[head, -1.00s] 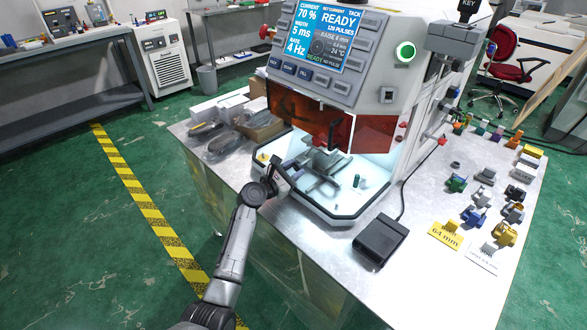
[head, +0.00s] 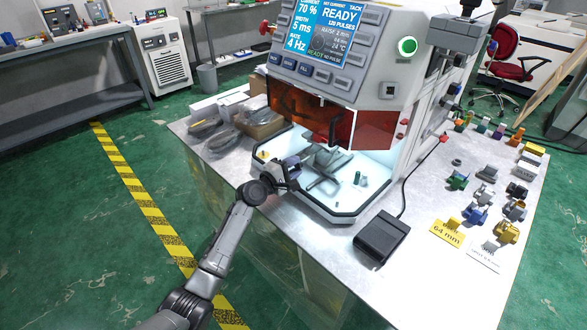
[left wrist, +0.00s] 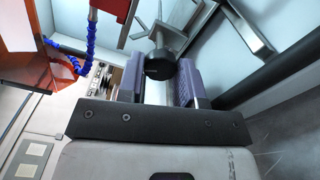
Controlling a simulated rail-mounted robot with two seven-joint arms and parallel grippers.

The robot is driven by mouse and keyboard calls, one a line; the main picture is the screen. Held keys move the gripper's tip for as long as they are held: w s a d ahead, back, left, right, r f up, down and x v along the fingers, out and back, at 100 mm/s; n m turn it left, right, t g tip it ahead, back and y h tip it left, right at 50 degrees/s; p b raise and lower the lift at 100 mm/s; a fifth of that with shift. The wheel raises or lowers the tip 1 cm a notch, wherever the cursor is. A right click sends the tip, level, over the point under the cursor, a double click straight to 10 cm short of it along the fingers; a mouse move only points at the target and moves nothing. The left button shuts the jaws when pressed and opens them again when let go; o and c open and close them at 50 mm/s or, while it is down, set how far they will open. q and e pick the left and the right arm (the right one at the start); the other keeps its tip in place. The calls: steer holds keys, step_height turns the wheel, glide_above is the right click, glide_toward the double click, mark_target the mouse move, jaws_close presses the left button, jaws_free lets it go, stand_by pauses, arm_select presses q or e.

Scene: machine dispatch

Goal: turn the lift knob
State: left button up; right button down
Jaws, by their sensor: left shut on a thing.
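The lift knob (left wrist: 160,66) is a round black knob on a grey shaft in the left wrist view. My left gripper (left wrist: 161,80) has its purple finger pads on either side of the knob, and it is shut on it. In the head view my left gripper (head: 292,168) reaches over the front left rim of the machine's lit tray, and it hides the knob there. The welding machine (head: 345,60) has a blue screen reading READY, with a raise reading in small print. My right gripper is in neither view.
A grey fixture (head: 325,165) and small parts stand inside the lit tray (head: 345,215). A black foot pedal (head: 381,238) lies in front. Coloured parts and a yellow 64 mm card (head: 446,234) are on the bench's right. Bagged items (head: 222,138) lie on the left.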

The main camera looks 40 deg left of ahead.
arm_select(q)
steer(key=shift+m+b, duration=0.4)
steer(key=shift+m, duration=1.5)
steer(key=o, duration=0.9)
